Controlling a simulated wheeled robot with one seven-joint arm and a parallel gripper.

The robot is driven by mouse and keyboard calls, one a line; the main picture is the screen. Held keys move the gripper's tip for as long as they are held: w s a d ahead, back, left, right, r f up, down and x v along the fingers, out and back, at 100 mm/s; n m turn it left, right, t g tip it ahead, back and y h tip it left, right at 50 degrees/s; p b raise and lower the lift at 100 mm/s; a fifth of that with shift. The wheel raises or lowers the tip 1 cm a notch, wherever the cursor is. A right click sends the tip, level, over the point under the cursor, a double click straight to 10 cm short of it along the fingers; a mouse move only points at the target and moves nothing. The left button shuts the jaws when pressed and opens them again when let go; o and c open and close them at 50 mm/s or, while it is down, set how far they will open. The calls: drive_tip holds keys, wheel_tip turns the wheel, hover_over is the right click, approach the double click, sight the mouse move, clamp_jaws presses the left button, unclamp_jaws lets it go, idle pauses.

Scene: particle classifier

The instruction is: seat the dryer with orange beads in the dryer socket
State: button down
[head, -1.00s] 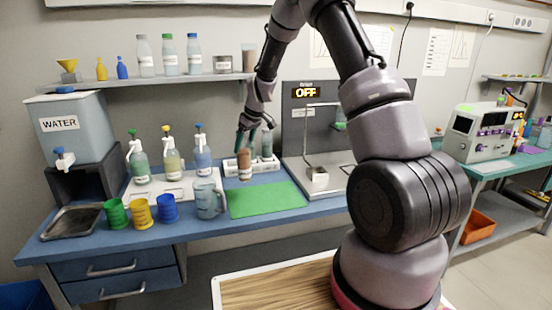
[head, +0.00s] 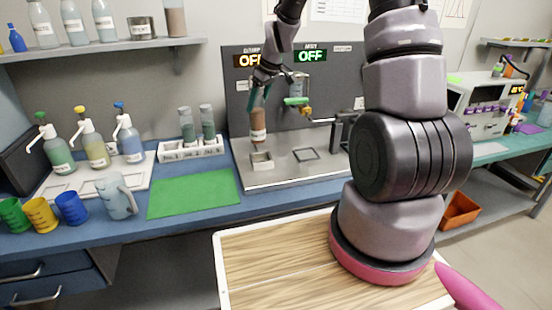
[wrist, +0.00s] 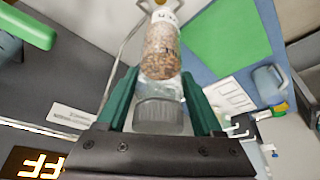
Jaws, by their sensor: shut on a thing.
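The dryer with orange beads (head: 258,124) is a clear tube with brownish-orange beads and a white label. My gripper (head: 259,97) is shut on its upper end and holds it upright at the grey station. In the wrist view, the green fingers of my gripper (wrist: 165,105) clasp its grey cap, and the beads of the dryer (wrist: 160,52) show beyond. A small pale square holder (head: 261,161), perhaps the dryer socket, stands on the station's metal base just below the tube. I cannot tell whether the tube's lower end touches it.
The station's back panel (head: 236,105) has two displays reading OFF. A green part (head: 296,101) and a metal arm sit right of the tube. A white rack (head: 183,153) holds two dark-filled tubes. The green mat (head: 190,193) is clear. A jug (head: 117,196) stands left.

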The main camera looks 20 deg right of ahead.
sight(261, 129)
drive_tip(key=f, duration=0.4)
drive_tip(key=d+f, duration=0.1)
drive_tip(key=shift+f, duration=2.6)
drive_tip(key=shift+c, duration=0.2)
unclamp_jaws()
drive_tip(key=s+d+r+m+t, duration=0.1)
drive_tip(key=s+r+m, duration=0.1)
drive_tip(key=s+r, duration=0.5)
drive_tip(key=s+d+r+m+h, duration=0.1)
drive_tip(key=s+d+r, duration=0.1)
drive_tip(key=r, duration=0.8)
drive_tip(key=s+d+r+m+t, duration=0.1)
drive_tip(key=s+r+m, duration=0.1)
drive_tip(key=s+r, duration=0.5)
drive_tip(key=s+d+r+m+t, duration=0.1)
drive_tip(key=s+r+m, duration=0.5)
drive_tip(key=s+r, duration=0.4)
drive_tip(key=s, duration=0.3)
drive_tip(key=shift+s+d+r+m+t, duration=0.2)
drive_tip(key=shift+s+r+m+t, duration=0.1)
drive_tip(key=shift+s+m, duration=0.1)
